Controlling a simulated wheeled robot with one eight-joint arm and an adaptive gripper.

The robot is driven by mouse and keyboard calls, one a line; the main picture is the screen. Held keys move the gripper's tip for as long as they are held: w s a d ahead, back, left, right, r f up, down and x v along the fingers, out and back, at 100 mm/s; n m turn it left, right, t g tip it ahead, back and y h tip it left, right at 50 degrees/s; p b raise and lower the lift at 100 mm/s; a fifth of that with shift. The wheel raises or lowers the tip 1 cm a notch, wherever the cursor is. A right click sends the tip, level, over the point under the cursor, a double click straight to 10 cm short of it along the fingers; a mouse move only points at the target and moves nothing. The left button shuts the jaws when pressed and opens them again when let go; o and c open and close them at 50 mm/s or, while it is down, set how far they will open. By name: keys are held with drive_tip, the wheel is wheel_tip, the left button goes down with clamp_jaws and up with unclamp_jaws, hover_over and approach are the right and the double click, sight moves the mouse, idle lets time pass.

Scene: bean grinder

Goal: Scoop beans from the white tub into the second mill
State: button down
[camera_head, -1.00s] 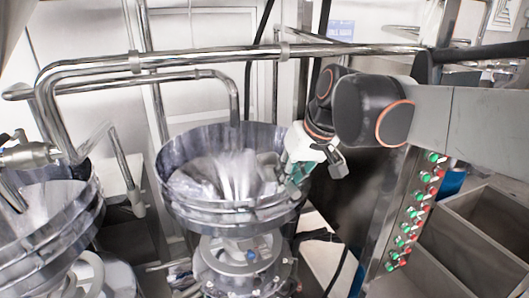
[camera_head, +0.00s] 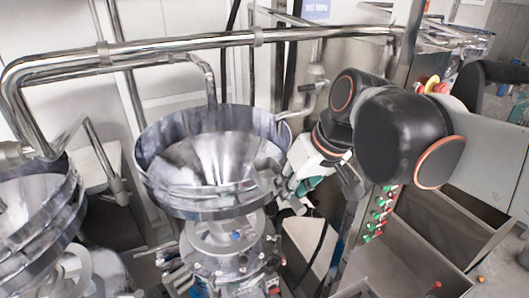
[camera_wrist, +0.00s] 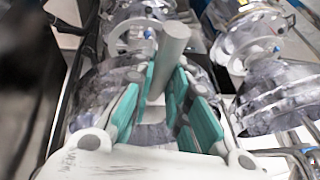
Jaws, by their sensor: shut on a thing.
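A mill with a steel hopper (camera_head: 212,160) stands at the middle of the head view. The hopper looks empty inside. Another mill's hopper (camera_head: 35,215) is cut off at the left edge. I cannot tell which one is the second mill. My gripper (camera_head: 283,188) is by the right rim of the middle hopper; whether it touches the rim is unclear. In the wrist view its teal-padded fingers (camera_wrist: 165,98) are shut on a grey cylindrical piece (camera_wrist: 174,48), maybe a scoop handle. I cannot make out the white tub.
A steel pipe (camera_head: 200,43) runs across behind the hoppers. A panel of red and green buttons (camera_head: 380,212) stands right of my gripper. Grey open bins (camera_head: 420,240) fill the lower right. Blurred machinery (camera_wrist: 270,95) lies below in the wrist view.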

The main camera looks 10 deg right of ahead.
sight(302, 209)
drive_tip(key=shift+s+d+p, duration=0.25)
drive_tip(key=shift+s, duration=0.65)
drive_tip(key=shift+s+d+p, duration=0.25)
drive_tip(key=shift+s+p, duration=0.05)
drive_tip(key=shift+s, duration=0.55)
drive_tip(key=shift+s+d+p, duration=0.25)
drive_tip(key=shift+s, duration=0.65)
